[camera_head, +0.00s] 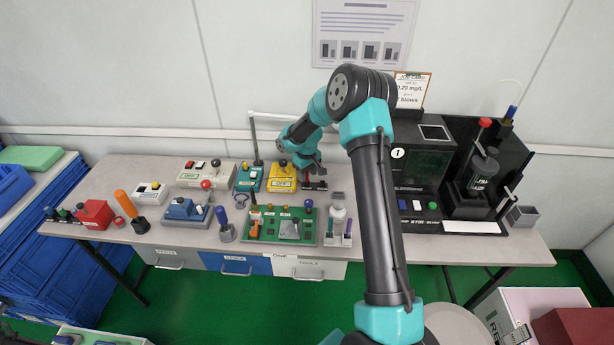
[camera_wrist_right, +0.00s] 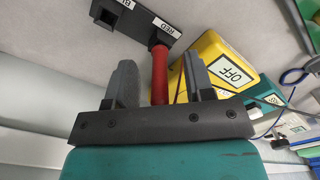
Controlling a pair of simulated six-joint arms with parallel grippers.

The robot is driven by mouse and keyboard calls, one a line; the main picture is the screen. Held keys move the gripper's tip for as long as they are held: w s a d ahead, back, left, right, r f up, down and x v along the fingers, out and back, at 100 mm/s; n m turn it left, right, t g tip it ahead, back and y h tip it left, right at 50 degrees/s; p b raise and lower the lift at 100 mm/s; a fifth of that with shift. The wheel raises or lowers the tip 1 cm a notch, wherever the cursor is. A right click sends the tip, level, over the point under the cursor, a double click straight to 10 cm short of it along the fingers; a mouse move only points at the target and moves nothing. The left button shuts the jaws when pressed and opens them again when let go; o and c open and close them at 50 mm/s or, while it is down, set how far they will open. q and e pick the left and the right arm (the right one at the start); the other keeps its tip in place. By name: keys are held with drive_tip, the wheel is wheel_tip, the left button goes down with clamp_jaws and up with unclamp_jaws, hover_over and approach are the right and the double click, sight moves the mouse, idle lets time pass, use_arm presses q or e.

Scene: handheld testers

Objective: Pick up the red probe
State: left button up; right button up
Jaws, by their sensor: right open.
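The red probe (camera_wrist_right: 159,72) stands in a black holder (camera_wrist_right: 148,22) with a white label reading RED beside it. In the right wrist view it lies between the two fingers of my right gripper (camera_wrist_right: 160,80), with a gap on either side. The gripper is open around it. In the head view my right gripper (camera_head: 311,171) is low over the holder (camera_head: 316,186), just right of the yellow tester (camera_head: 282,184), and largely hides the probe. The yellow tester also shows close beside the right finger in the wrist view (camera_wrist_right: 208,55). My left gripper is not in view.
A teal tester (camera_head: 250,178) stands left of the yellow one. A green board (camera_head: 268,232) with parts and a white bottle (camera_head: 338,212) sit nearer the front. A black cabinet (camera_head: 424,165) stands to the right. Blue crates (camera_head: 50,240) are left of the bench.

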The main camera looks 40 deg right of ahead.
idle(0.3)
clamp_jaws()
idle(0.3)
drive_tip(key=shift+r, duration=0.1)
wheel_tip(320, 180, up, 10)
drive_tip(key=shift+f, duration=0.1)
idle(0.4)
idle(0.4)
